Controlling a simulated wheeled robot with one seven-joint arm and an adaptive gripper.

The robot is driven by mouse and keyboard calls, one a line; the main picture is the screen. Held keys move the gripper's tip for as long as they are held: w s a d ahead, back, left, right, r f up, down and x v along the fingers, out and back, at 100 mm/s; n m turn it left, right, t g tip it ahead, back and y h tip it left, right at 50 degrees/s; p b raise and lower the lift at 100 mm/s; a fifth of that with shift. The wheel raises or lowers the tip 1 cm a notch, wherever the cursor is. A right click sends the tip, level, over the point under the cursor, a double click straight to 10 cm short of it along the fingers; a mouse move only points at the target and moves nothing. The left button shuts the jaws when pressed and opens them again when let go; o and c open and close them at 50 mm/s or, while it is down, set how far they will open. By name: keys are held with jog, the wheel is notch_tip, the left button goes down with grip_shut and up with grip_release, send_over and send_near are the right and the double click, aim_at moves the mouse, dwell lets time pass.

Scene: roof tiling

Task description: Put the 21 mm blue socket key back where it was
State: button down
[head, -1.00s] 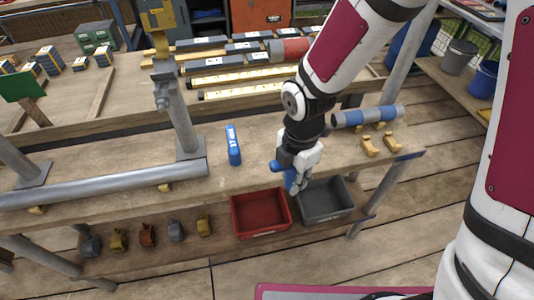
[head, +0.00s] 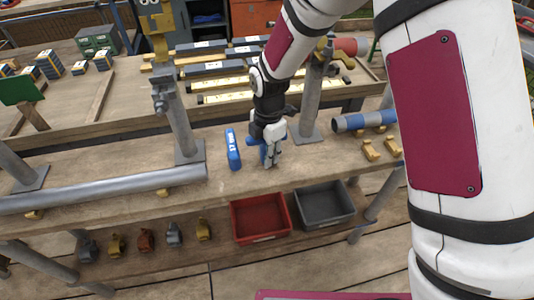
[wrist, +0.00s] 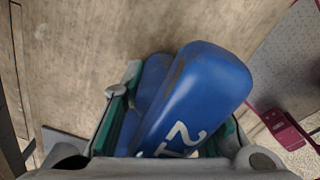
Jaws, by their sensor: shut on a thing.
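My gripper (head: 271,158) is shut on the blue socket key, whose blue body shows between the fingers in the head view (head: 264,153). In the wrist view the held blue key (wrist: 200,90) fills the middle and bears a white "21". It sits tilted between the green-lined jaws (wrist: 175,135). My gripper is over the wooden bench plank; I cannot tell whether the key touches the wood. A second blue key (head: 233,150) with white lettering stands on the plank just left of my gripper. Its lettering is too small to read surely.
A red bin (head: 262,238) and a grey bin (head: 325,226) sit below the plank's front edge. A steel post (head: 313,100) stands close behind my gripper on the right, another post (head: 180,120) on the left. A blue-banded tube (head: 362,121) lies at right. A grey pipe (head: 90,188) lies at left.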

jog(key=shift+f, duration=0.25)
jog(key=shift+f, duration=0.1)
jog(key=shift+f, duration=0.1)
jog(key=c, duration=1.2)
grip_release()
jog(key=shift+c, duration=0.2)
jog(key=r, duration=1.2)
jog(key=shift+d+p, duration=0.2)
jog(key=shift+p, duration=0.2)
jog(key=shift+s+r, duration=0.1)
jog(key=shift+r, duration=0.1)
